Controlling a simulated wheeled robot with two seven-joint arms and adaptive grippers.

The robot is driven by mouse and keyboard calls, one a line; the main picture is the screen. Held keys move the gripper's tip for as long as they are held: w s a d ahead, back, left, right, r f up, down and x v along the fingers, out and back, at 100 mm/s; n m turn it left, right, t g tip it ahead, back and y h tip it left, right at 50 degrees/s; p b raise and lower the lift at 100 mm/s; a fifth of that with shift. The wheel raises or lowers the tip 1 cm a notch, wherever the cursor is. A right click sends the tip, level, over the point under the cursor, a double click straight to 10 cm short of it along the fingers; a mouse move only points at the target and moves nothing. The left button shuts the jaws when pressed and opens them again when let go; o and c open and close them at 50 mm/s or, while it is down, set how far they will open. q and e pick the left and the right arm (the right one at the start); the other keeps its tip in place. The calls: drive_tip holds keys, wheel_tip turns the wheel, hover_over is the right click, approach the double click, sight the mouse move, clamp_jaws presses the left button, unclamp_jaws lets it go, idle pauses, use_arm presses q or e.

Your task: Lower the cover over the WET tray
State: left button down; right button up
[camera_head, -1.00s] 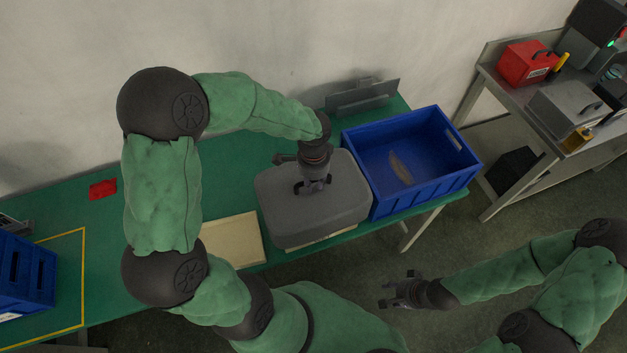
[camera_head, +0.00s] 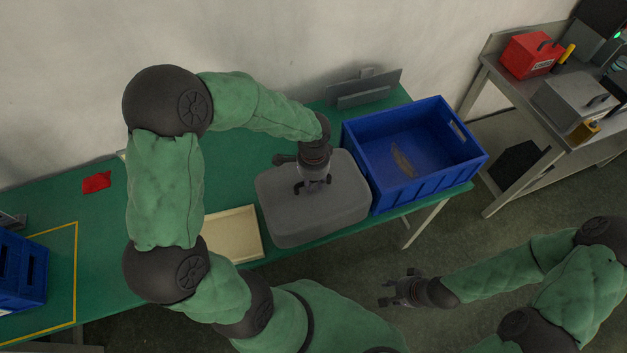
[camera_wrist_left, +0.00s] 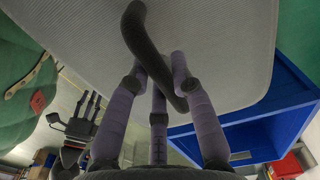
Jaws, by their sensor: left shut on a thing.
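The grey cover (camera_head: 342,208) is level over the table, just left of the blue crate. In the wrist view the cover (camera_wrist_left: 225,40) fills the upper part, and its dark curved handle (camera_wrist_left: 150,50) lies between my fingers. My left gripper (camera_head: 313,188) is over the cover's middle, shut on that handle. The fingers also show in the left wrist view (camera_wrist_left: 158,75). Whatever is under the cover, including the WET tray, is hidden. My right gripper (camera_head: 388,292) hangs over the floor in front of the table, empty, its fingers spread.
A pale tray (camera_head: 232,236) lies left of the cover. A blue crate (camera_head: 448,172) with a brownish piece inside stands right of it. A dark metal stand (camera_head: 363,88) is behind. A red object (camera_head: 96,182) and another blue crate (camera_head: 22,275) are at left.

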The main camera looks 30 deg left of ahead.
sight(313, 189)
use_arm(q)
drive_tip(key=shift+f+b, duration=2.1)
drive_tip(key=shift+f, duration=0.7)
drive_tip(key=shift+c, duration=1)
unclamp_jaws()
drive_tip(key=shift+r+p, duration=3.65)
drive_tip(key=shift+r, duration=0.85)
